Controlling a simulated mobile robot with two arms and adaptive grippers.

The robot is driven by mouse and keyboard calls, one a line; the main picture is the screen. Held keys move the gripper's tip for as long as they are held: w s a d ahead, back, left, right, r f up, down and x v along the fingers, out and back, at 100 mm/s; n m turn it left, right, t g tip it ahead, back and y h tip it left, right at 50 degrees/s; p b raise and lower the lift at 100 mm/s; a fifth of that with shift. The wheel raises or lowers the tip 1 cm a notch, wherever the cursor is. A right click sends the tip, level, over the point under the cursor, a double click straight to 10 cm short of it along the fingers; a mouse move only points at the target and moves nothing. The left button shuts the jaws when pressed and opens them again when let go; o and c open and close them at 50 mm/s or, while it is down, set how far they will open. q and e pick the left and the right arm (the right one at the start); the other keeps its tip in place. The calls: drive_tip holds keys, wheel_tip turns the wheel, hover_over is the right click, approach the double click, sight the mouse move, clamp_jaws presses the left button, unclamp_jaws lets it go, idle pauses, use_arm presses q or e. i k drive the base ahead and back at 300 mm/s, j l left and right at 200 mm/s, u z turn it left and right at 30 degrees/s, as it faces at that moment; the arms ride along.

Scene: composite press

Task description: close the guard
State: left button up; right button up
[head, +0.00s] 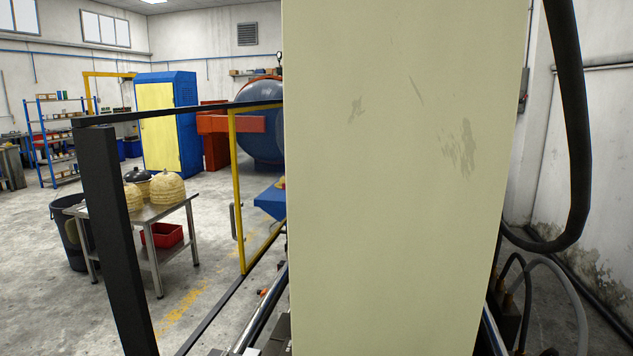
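A yellow frame (238,190) with a small grey handle (236,221) on its upright shows left of the centre and looks like the guard. Its right part is hidden behind a large cream panel (395,180) that fills the middle of the view. A black post (112,240) and a thin black top bar (180,114) stand around the opening to its left. I cannot tell how far open the guard is. Neither of my grippers is in view.
A metal table (150,213) with woven domes (167,188) and a red bin (163,235) stands at the left. A dark barrel (70,235) is beside it. A thick black hose (575,130) hangs at the right. Bare floor (50,310) lies front left.

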sight(244, 267)
drive_tip(key=i+j+z, duration=0.1)
drive_tip(key=j+z, duration=0.2)
drive_tip(key=j, duration=0.65)
drive_tip(key=j+z, duration=0.3)
drive_tip(key=j, duration=0.65)
drive_tip(key=k+j+z, duration=0.1)
drive_tip(key=j+z, duration=0.2)
drive_tip(key=j, duration=0.7)
drive_tip(key=k+j, duration=0.1)
drive_tip(key=j, duration=0.6)
drive_tip(key=k+j, duration=0.1)
drive_tip(key=j, duration=0.55)
drive_tip(key=i+j, duration=0.65)
drive_tip(key=i+j+z, duration=0.1)
drive_tip(key=i+j, duration=0.6)
drive_tip(key=k+j, duration=0.05)
